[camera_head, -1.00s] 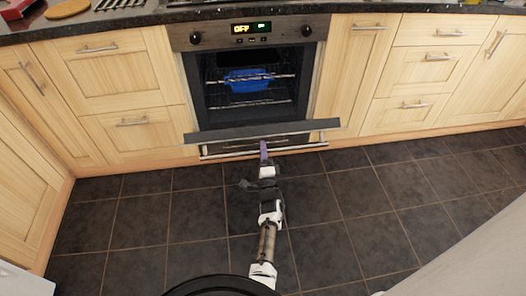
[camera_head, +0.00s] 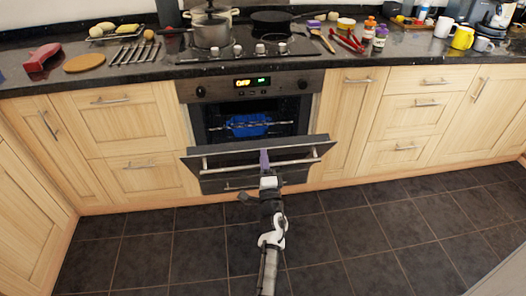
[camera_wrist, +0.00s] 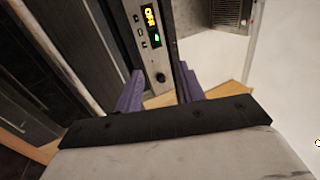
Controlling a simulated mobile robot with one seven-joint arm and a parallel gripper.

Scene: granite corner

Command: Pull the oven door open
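The oven door (camera_head: 215,180) is partly open and tilts outward, its dark front face and horizontal bar handle (camera_head: 225,163) showing in the head view. A blue dish (camera_head: 248,125) is visible inside the oven. My gripper (camera_head: 264,158) is at the middle of the handle, its purple fingers overlapping the door's upper edge. In the wrist view, the two fingers of my gripper (camera_wrist: 159,88) are spread apart, with no handle visible between them. I cannot tell whether they touch the handle. The oven control panel (camera_wrist: 148,30) shows beyond them.
Wooden cabinets and drawers (camera_head: 125,130) flank the oven. The granite counter (camera_head: 150,72) above holds a hob with pots, jars and mugs. The dark tiled floor (camera_head: 350,240) before the oven is clear apart from my arm.

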